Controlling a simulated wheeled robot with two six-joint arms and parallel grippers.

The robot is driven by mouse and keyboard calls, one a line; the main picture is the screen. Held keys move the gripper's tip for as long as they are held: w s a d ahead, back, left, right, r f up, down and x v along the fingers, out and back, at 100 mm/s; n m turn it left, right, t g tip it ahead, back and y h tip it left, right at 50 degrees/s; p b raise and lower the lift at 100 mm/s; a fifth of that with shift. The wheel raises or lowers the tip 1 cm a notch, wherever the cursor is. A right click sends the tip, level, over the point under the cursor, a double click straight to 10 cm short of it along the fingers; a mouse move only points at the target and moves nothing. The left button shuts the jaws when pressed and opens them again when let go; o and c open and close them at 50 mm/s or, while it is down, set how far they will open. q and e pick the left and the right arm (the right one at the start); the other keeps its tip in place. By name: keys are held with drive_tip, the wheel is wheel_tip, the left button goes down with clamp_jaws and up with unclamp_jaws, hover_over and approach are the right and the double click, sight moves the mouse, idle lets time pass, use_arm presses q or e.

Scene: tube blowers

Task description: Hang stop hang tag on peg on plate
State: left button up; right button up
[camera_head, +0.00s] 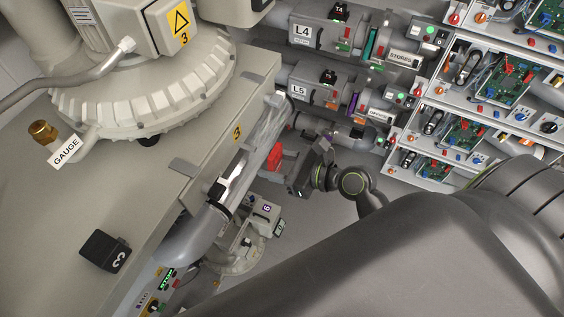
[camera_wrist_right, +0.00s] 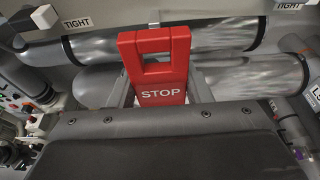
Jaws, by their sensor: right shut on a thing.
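The red stop hang tag (camera_wrist_right: 160,97) is in my right gripper, with its white STOP lettering toward the wrist camera and its square opening at the top. In the head view the tag (camera_head: 275,158) is a small red shape beside the long beige housing. My right gripper (camera_head: 288,170) is shut on the tag's lower part. In the wrist view grey pipes lie behind the tag. A thin upright bit shows just above it (camera_wrist_right: 154,18); I cannot tell whether it is the peg. The plate is not clearly seen. My left gripper is not in view.
The beige housing (camera_head: 150,220) with a black block (camera_head: 105,251) and a GAUGE label (camera_head: 65,152) fills the left. Blowers L4 (camera_head: 312,35) and L5 (camera_head: 310,92) stand at the back. Shelves of circuit boards (camera_head: 470,135) are at the right. TIGHT labels (camera_wrist_right: 78,22) flank the pipes.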

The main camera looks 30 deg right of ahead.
drive_tip(key=w+a+p, duration=0.2)
drive_tip(key=w+a, duration=0.2)
drive_tip(key=w, duration=0.1)
drive_tip(key=shift+w+a+f, duration=0.2)
drive_tip(key=shift+w+f, duration=0.05)
drive_tip(key=shift+f, duration=0.15)
idle(0.5)
idle(0.5)
drive_tip(key=o, duration=1)
drive_tip(key=shift+o, duration=0.2)
